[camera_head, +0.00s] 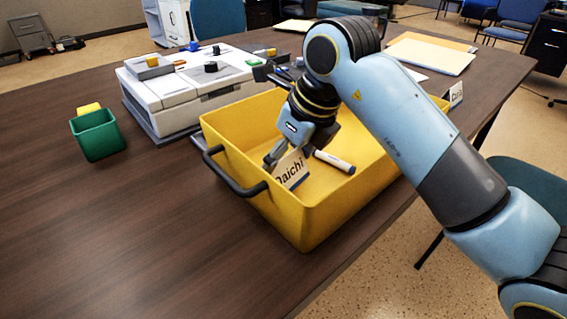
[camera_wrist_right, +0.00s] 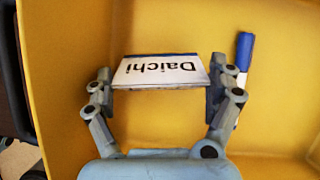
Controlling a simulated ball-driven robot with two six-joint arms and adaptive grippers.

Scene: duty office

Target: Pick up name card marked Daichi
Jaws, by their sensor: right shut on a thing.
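The name card marked Daichi (camera_head: 291,171) is a white card with black lettering and a dark blue edge. It is inside the yellow crate (camera_head: 325,216), tilted in the head view. My right gripper (camera_head: 287,157) is shut on it. In the right wrist view the card (camera_wrist_right: 160,70) spans between the two fingers of the gripper (camera_wrist_right: 163,85), one at each end. I cannot tell whether the card touches the crate floor. My left gripper is not in view.
A marker (camera_head: 334,161) with a blue end lies in the crate beside the card. A grey-white machine (camera_head: 185,92) stands behind, with a green cup (camera_head: 98,135) to its left. Another name card (camera_head: 456,94) stands at the right. The table's left front is clear.

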